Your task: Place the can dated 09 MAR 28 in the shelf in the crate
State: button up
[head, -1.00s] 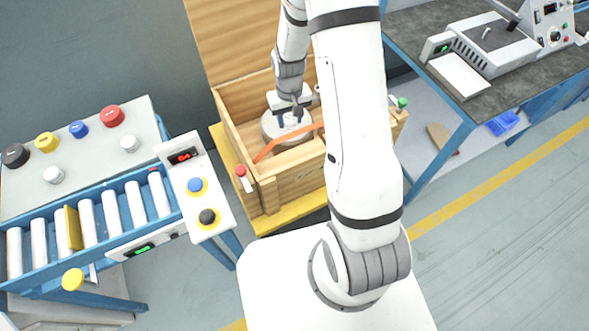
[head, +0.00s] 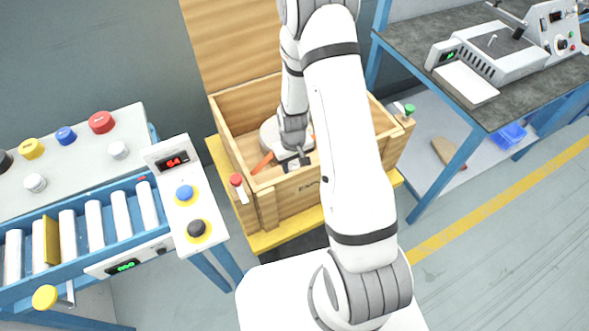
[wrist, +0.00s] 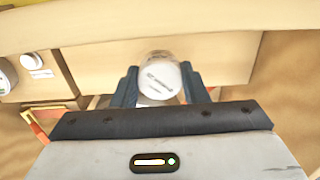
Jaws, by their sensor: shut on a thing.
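My gripper (wrist: 158,88) is shut on a white can (wrist: 160,74); its two dark fingers press on either side of it. The can's round end faces the wrist camera, with small dark print too blurred to read. The open wooden crate (head: 243,160) stands in the middle of the head view, and my gripper (head: 297,164) is low inside it, near the front wall. In the wrist view a pale wooden wall or ledge (wrist: 225,50) lies just beyond the can. I cannot tell whether the can touches it, or which part is the shelf.
A red-capped piece (head: 237,181) and a green-capped piece (head: 409,109) sit at the crate's edges. A roller conveyor (head: 95,225) is left, a bench (head: 425,40) right.

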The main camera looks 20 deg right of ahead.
aim_at(293, 170)
jog(key=shift+f, duration=1.8)
jog(key=shift+f, duration=0.2)
jog(key=o, duration=1)
jog(key=shift+r, duration=0.1)
